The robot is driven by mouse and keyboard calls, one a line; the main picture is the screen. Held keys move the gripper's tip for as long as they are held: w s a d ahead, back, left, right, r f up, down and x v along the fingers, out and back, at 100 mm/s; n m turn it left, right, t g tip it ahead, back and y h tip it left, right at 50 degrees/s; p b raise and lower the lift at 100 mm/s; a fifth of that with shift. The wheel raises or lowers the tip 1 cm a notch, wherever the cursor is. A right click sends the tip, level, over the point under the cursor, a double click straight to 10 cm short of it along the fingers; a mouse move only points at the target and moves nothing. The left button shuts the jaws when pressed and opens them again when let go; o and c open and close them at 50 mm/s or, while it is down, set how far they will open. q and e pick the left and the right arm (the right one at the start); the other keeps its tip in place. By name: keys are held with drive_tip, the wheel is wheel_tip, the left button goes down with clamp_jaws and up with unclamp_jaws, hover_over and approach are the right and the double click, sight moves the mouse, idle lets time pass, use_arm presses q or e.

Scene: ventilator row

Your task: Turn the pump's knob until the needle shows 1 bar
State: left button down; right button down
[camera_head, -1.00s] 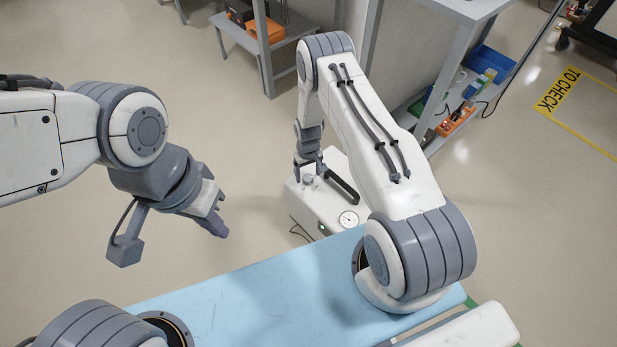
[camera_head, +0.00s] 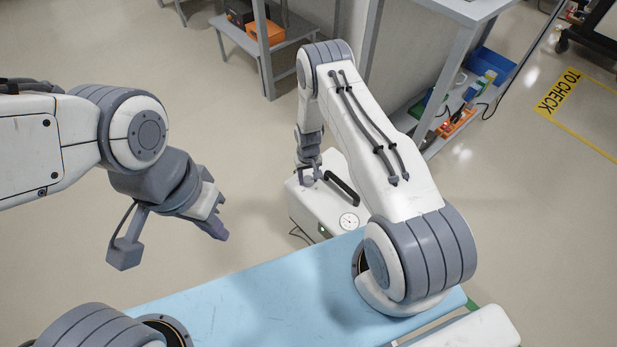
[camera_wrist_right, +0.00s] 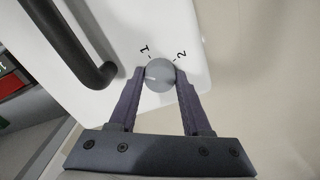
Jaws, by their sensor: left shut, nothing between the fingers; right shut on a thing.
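The white pump (camera_head: 318,212) stands beyond the blue surface, with a round dial gauge (camera_head: 348,221) on its near end. The needle is too small to read in the head view. In the right wrist view the grey round knob (camera_wrist_right: 159,75) sits on the pump's white top, between the marks 1 and 2. A pale mark on the knob points left, a little below the 1. My right gripper (camera_wrist_right: 160,78) is shut on the knob, one finger on each side. My left gripper (camera_head: 220,222) is shut and empty, hanging in the air left of the pump.
A black handle (camera_wrist_right: 75,45) rises from the pump's top beside the knob; it also shows in the head view (camera_head: 342,187). The light blue surface (camera_head: 250,290) lies in front. A shelf rack (camera_head: 440,110) with boxes stands behind right. The floor left of the pump is free.

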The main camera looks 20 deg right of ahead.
sight(308, 179)
drive_tip(key=shift+m, duration=1.3)
drive_tip(key=shift+c, duration=1.7)
unclamp_jaws()
drive_tip(key=shift+r, duration=0.15)
wheel_tip(308, 179, up, 10)
drive_tip(key=p, duration=0.2)
drive_tip(key=shift+r, duration=0.1)
